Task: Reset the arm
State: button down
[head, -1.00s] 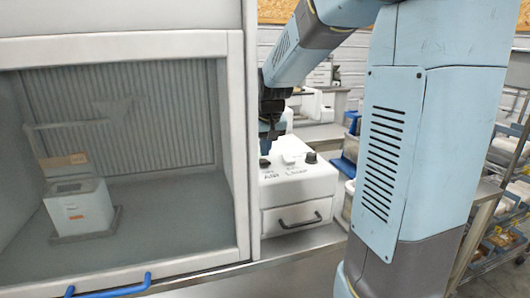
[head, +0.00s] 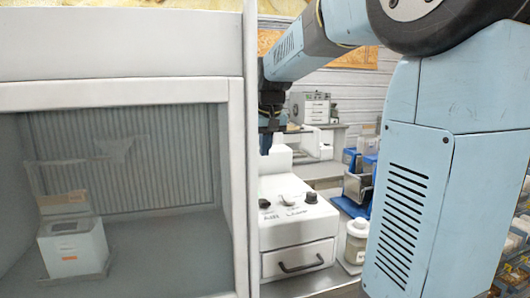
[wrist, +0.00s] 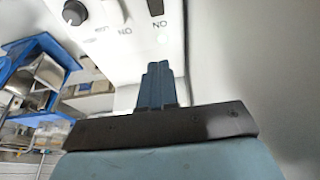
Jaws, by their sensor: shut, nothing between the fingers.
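My gripper (head: 266,143) hangs at the end of my blue arm, pointing down beside the right edge of the fume cabinet in the head view. It is above the back of a white machine (head: 297,258) with dark knobs and a drawer, and looks clear of it. In the wrist view my gripper (wrist: 157,70) shows its blue fingers together, with nothing between them. The machine's white panel (wrist: 105,15), with a knob and lettering, lies beyond the fingertips.
A glass-fronted cabinet (head: 236,140) stands close to the left of my gripper, with a white box device (head: 72,250) inside. A lidded jar (head: 356,242) and blue racks (head: 352,190) stand right of the machine. Shelves are at the back.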

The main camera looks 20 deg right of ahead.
dwell(0.3)
jog(key=s+a+f+t, duration=0.1)
jog(key=s+f, duration=0.2)
jog(key=s, duration=1)
jog(key=s+f, duration=0.4)
jog(key=s, duration=0.9)
jog(key=shift+s+a+f+t, duration=0.3)
jog(key=shift+a+t, duration=0.1)
